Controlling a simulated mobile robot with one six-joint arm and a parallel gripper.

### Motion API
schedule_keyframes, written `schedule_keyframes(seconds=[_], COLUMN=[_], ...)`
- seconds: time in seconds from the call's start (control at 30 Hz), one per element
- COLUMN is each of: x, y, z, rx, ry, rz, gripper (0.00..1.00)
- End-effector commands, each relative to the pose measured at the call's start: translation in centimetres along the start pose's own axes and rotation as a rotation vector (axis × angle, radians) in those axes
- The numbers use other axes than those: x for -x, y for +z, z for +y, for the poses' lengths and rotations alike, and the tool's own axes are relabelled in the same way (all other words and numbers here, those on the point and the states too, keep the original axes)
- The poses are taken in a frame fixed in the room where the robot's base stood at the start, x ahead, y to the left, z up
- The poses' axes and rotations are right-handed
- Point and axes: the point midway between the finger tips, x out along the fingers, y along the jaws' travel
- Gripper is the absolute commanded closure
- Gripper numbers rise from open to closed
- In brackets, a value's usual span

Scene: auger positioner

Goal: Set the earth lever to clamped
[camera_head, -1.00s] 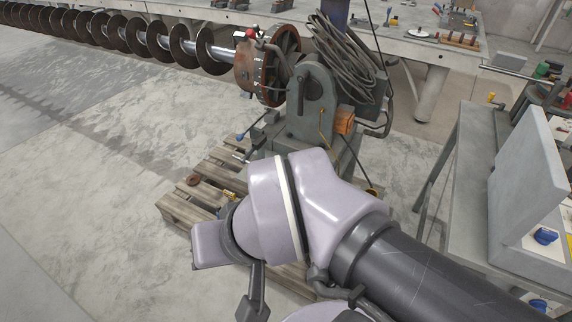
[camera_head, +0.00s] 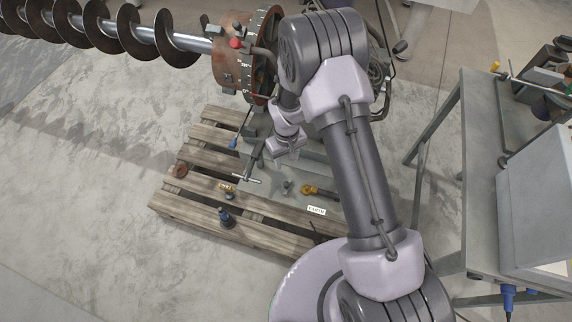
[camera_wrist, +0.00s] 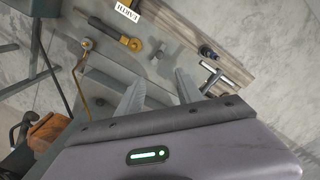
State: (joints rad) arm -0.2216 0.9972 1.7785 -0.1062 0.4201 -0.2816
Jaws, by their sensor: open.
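The EARTH label (camera_head: 317,211) lies on the grey plate on the pallet, and also shows at the top of the wrist view (camera_wrist: 127,10). Beside it is the earth lever (camera_head: 322,192), a dark bar with an orange-yellow eye end, lying low along the plate; the wrist view shows it too (camera_wrist: 112,33). I cannot tell its setting. My gripper (camera_head: 281,152) is above the plate, left of and behind the lever in the head view. In the wrist view, its two fingers (camera_wrist: 158,92) are apart with nothing between them, and the lever lies beyond them.
The rusty auger flange (camera_head: 232,60) stands close behind my arm. A grey bench (camera_head: 450,130) is at right. Floor left of the pallet is clear.

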Motion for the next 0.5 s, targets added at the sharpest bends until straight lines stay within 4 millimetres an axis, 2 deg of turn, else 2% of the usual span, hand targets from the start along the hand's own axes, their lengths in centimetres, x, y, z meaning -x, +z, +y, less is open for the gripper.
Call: schedule_keyframes(seconds=[0.17, 0.5], x=[-3.7, -12.6], y=[0.2, 0.2], z=[0.0, 0.0], rx=[0.002, 0.000], ry=[0.000, -0.001], rz=[-0.005, -0.004], gripper=[0.57, 0.57])
